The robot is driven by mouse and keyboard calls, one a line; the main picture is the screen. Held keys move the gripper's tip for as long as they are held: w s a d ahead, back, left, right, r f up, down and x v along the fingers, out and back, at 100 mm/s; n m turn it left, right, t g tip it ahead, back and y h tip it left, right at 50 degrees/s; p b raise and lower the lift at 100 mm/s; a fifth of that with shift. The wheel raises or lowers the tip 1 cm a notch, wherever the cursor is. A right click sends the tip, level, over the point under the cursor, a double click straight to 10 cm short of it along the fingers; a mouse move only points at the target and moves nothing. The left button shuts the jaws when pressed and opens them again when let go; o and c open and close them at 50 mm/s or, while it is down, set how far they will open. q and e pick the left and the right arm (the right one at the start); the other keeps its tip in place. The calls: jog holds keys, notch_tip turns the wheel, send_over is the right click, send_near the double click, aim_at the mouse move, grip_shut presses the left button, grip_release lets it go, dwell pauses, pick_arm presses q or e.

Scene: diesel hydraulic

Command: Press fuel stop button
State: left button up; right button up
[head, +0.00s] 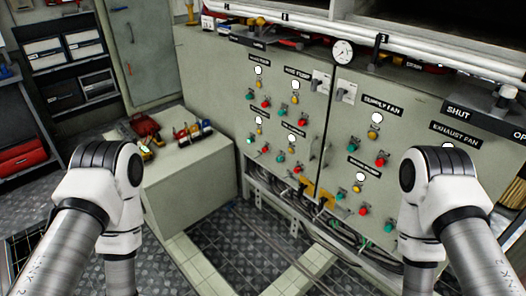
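A grey-green control cabinet (225,75) fills the middle and right. Its doors carry several groups of red and green buttons, each group with a yellow knob and a white disc above. Red buttons include one at the upper left (265,104), one under the supply fan label (380,161) and one lower down (364,211). I can read the supply fan (382,106) and exhaust fan (455,135) labels. Some other labels are too small to read, and I cannot tell which button is the fuel stop. Both my arms show, but neither gripper is in view.
A low grey bench (190,172) with red tools (147,127) stands left of the cabinet. Shelves (62,55) with boxes are at the far left. White pipes and a round gauge (343,51) run along the cabinet top. Cables (290,195) lie along its foot. My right arm covers part of the right door.

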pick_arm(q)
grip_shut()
